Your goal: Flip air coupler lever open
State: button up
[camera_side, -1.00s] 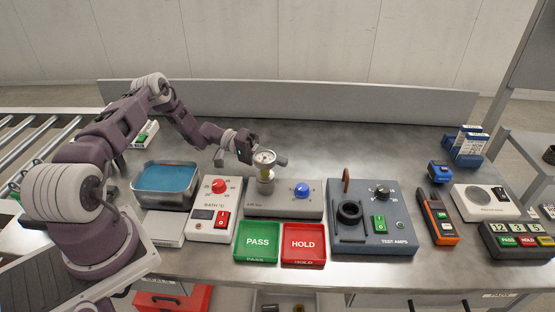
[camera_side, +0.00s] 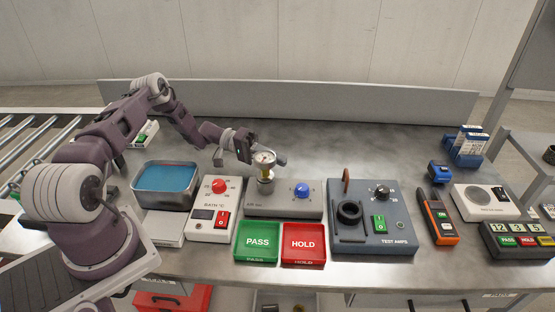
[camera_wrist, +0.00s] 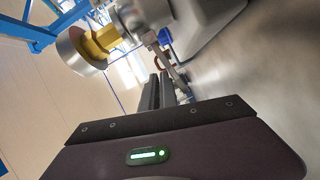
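The air coupler stands on a grey station box (camera_side: 275,210), with a round white-faced gauge (camera_side: 265,157) and a yellow part (camera_side: 265,173). In the wrist view the yellow part (camera_wrist: 100,43) and a silver round body show at upper left. A thin metal lever-like bar (camera_wrist: 169,60) runs from the coupler toward my fingertips. My gripper (camera_wrist: 162,82) points past the coupler, its dark fingers close together with nothing clearly between them. In the side view my gripper (camera_side: 278,159) is beside and behind the gauge, which partly hides the fingers. Contact with the lever cannot be told.
A blue knob (camera_side: 302,190) sits on the same box. A bath controller (camera_side: 214,208) and blue water bath (camera_side: 165,182) are left; the test amps box (camera_side: 372,238) is right. PASS (camera_side: 258,255) and HOLD (camera_side: 303,258) trays lie in front. The bench behind is clear.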

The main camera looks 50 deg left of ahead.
jog(key=v, duration=0.2)
jog(key=f+v, duration=0.1)
jog(key=v, duration=0.5)
jog(key=shift+f, duration=0.4)
jog(key=shift+a+r, duration=0.1)
jog(key=shift+r, duration=0.1)
jog(key=v, duration=0.7)
jog(key=shift+s, duration=0.1)
